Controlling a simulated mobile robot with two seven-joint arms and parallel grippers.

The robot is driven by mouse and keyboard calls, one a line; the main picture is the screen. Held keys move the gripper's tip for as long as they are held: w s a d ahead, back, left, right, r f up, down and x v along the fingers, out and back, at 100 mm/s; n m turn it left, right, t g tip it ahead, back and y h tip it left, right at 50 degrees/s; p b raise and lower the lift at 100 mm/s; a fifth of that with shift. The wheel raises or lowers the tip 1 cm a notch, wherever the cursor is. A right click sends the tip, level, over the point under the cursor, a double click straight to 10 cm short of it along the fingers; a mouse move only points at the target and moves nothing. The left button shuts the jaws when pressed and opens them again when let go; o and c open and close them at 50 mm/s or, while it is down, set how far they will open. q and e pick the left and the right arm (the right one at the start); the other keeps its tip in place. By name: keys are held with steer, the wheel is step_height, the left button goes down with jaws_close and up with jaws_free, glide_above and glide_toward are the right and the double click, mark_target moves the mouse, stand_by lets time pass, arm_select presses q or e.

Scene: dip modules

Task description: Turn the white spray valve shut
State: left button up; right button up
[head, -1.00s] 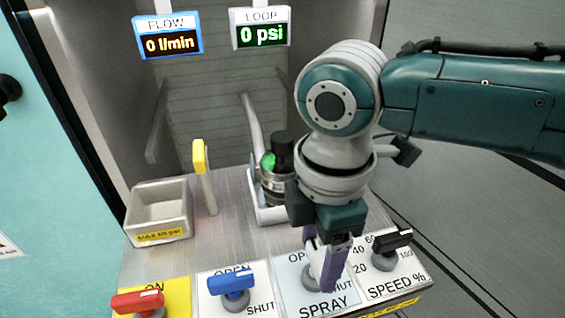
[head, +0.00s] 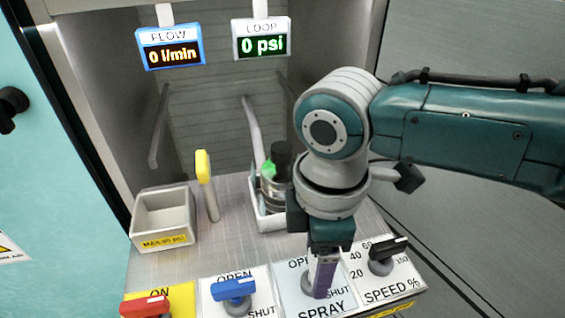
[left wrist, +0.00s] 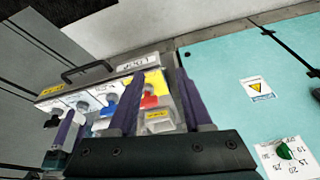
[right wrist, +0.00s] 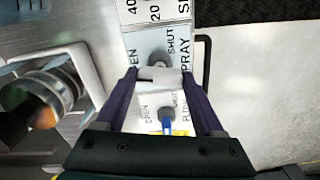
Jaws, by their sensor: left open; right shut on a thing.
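The white spray valve handle (right wrist: 160,77) shows in the right wrist view as a pale bar between my right gripper's purple fingers. My right gripper (head: 321,284) is shut on it, over the plate marked SPRAY (head: 320,308), and hides most of it in the head view. OPEN and SHUT are printed on the plate. The handle's exact angle is hard to tell. My left gripper (left wrist: 160,72) is open and empty. It shows only in the left wrist view, with the panel and red handle beyond its fingers.
On the panel are a red handle (head: 145,306), a blue handle (head: 234,289) and a black SPEED knob (head: 387,250). Behind them are an open grey box (head: 163,212), a yellow-topped lever (head: 203,165) and a metal fitting (head: 272,185). The FLOW display (head: 171,46) and LOOP display (head: 262,38) read zero.

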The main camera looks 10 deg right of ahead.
steer(key=m+p, duration=0.1)
steer(key=m, duration=0.1)
steer(key=m+p, duration=0.1)
steer(key=shift+s+r+m, duration=0.1)
steer(key=shift+r+m, duration=0.1)
steer(key=shift+m, duration=0.2)
steer(key=m+p, duration=0.2)
steer(key=m, duration=0.1)
steer(key=shift+m, duration=0.3)
steer(key=m+p, duration=0.1)
steer(key=m, duration=0.3)
steer(key=shift+f+p, duration=0.1)
steer(key=shift+p, duration=0.25)
steer(key=shift+m+p, duration=0.35)
steer(key=shift+m, duration=1.65)
steer(key=o, duration=1.4)
steer(key=shift+f, duration=0.1)
